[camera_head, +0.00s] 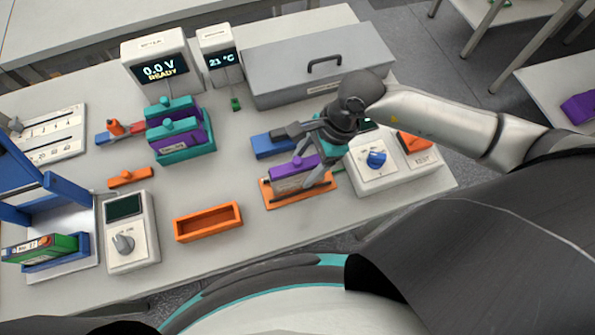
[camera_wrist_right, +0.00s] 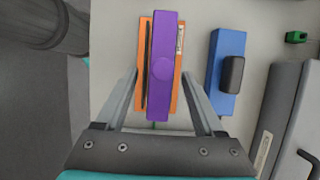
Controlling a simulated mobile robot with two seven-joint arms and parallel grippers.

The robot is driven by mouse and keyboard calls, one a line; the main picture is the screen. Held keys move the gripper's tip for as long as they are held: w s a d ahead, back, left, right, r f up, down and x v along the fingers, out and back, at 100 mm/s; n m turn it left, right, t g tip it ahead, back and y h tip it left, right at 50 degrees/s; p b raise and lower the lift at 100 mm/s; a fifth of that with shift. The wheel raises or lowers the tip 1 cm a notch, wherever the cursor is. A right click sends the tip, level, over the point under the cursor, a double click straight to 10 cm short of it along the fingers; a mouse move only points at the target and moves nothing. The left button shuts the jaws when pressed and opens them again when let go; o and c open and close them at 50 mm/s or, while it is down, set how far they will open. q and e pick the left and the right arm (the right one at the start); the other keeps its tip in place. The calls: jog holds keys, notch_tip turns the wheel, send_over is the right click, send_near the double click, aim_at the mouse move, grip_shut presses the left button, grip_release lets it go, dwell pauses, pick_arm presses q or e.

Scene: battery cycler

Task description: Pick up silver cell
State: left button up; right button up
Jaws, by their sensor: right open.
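A cell with a purple top and a pale, greyish side (camera_head: 293,182) stands in an orange tray (camera_head: 318,193) near the middle of the table; I take it for the silver cell. In the right wrist view, its purple top (camera_wrist_right: 162,95) with a round knob shows between the fingers, over the orange tray (camera_wrist_right: 175,104). My right gripper (camera_head: 314,165) is open above the cell, with one finger on each side of it. In the wrist view the right gripper (camera_wrist_right: 160,78) has visible gaps to the cell on both sides. My left gripper is not in view.
A blue block (camera_head: 272,145) with a dark knob lies beside the tray. A white box with a blue dial (camera_head: 376,158) stands to the right, a grey lidded case (camera_head: 318,68) behind. An empty orange tray (camera_head: 208,222) and a teal holder (camera_head: 187,152) stand to the left.

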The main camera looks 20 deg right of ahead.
jog(key=shift+a+x, duration=0.25)
jog(key=shift+x, duration=1.7)
jog(key=shift+d+r, duration=0.1)
jog(key=shift+c, duration=0.2)
grip_shut()
jog(key=shift+r, duration=0.1)
